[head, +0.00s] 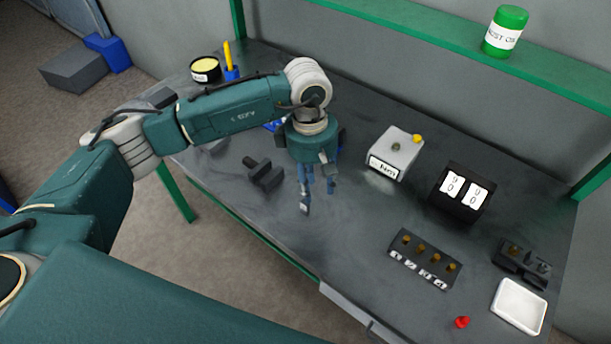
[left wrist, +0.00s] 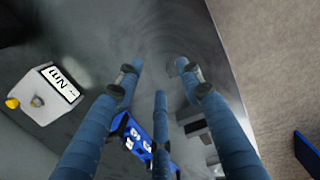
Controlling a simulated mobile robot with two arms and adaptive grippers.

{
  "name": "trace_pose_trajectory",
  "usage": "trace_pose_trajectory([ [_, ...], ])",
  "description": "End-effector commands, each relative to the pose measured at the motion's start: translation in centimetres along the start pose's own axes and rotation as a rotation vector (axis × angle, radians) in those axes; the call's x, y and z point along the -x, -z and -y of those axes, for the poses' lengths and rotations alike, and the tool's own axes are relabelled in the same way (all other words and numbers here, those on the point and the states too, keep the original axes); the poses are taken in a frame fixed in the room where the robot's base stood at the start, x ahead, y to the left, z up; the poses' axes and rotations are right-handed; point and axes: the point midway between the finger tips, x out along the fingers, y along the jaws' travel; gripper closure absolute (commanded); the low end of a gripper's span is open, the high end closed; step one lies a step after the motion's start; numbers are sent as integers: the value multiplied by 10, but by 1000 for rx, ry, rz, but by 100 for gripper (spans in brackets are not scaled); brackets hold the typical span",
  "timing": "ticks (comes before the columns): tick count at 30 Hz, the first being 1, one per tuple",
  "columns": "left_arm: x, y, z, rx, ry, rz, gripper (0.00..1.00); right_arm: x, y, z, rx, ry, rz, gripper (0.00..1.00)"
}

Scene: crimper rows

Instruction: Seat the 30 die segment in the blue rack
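My left gripper (head: 318,198) hangs over the middle of the dark table with its blue fingers pointing down. In the left wrist view its fingers (left wrist: 160,78) are spread and nothing shows between them. The blue rack (head: 271,126) is mostly hidden behind my gripper in the head view. In the left wrist view the blue rack (left wrist: 122,124) shows white labels and is partly covered by the fingers. I cannot make out a segment marked 30; the small labels are unreadable. My right gripper is not in view.
A grey box marked Nm (head: 396,151), a black block with white number cards (head: 461,191), a dark strip with brass pegs (head: 425,259), a white tray (head: 519,307) and a red piece (head: 462,322) stand to the right. A black tool (head: 264,172) lies left of my gripper.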

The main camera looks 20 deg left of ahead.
Motion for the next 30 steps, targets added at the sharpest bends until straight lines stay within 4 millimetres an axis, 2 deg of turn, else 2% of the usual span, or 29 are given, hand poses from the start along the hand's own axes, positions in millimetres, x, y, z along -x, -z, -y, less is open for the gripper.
trace_pose_trajectory([
  [1, 4, 13, 0, 0, 8, -40, 62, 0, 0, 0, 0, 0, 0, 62],
  [3, 6, 24, 2, 0, 18, -76, 62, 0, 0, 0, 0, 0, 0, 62],
  [11, -3, 30, 3, -1, 25, -90, 62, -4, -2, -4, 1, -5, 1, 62],
  [25, -55, 33, 5, -1, 26, -87, 62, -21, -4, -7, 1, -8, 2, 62],
  [30, -80, 36, 5, -1, 23, -88, 62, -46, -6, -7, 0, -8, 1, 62],
])
